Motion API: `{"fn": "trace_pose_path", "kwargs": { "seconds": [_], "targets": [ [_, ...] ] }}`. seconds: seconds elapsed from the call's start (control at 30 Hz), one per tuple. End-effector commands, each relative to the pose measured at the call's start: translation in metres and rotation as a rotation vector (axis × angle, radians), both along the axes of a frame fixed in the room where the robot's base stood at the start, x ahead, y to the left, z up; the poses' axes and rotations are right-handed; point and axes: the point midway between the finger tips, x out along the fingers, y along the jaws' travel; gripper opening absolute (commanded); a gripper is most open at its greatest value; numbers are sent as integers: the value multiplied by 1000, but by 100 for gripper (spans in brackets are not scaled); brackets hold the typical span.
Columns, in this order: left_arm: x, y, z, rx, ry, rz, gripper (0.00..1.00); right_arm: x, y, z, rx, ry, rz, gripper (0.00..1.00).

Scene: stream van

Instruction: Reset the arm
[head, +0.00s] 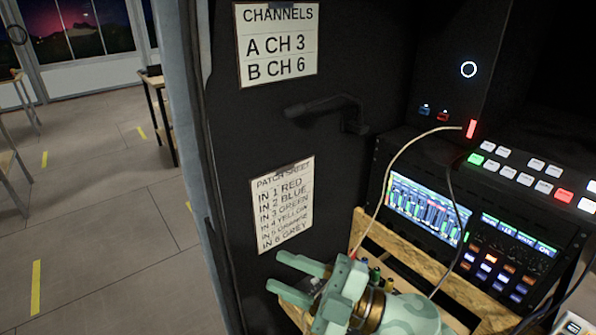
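My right gripper (281,274) is pale green and shows at the bottom centre, pointing left. Its two fingers are apart, with nothing seen held between the tips. It is in front of a wooden rack (432,268) and below the patch sheet (284,206). My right arm runs off the bottom edge of the head view. My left arm and gripper are not in view.
A pale cable (398,154) hangs from a red plug (471,129) down behind my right gripper. A mixer with a lit screen (427,212) and button panels stands at right. A channels sheet (277,43) hangs on the black wall. Open floor lies at left.

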Motion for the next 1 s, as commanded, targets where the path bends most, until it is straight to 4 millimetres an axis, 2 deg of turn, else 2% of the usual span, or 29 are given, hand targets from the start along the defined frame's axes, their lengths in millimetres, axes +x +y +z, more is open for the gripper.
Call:
{"fn": "trace_pose_path", "kwargs": {
  "seconds": [0.03,0.07,0.1,0.17,0.23,0.3,0.4,0.6,0.8,0.83,1.0],
  "targets": [
    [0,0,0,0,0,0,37,10,-17,14,117,19,-166,35],
    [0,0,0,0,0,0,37,19,-32,19,171,35,-281,35],
    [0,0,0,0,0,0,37,30,-56,19,222,69,-440,35],
    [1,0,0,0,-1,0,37,41,-98,8,256,152,-681,35],
    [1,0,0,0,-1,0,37,41,-150,-22,227,282,-949,35],
    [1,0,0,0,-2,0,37,28,-193,-58,144,420,-1157,35],
    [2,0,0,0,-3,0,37,-2,-234,-100,4,589,-1344,35],
    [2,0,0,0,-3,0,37,-69,-281,-156,-278,856,-1519,35],
    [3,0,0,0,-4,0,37,-138,-309,-189,-553,1074,-1571,35],
    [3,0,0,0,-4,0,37,-143,-309,-197,-579,1098,-1565,35],
    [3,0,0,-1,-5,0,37,-136,-293,-269,-580,1184,-1496,35]
  ]
}}
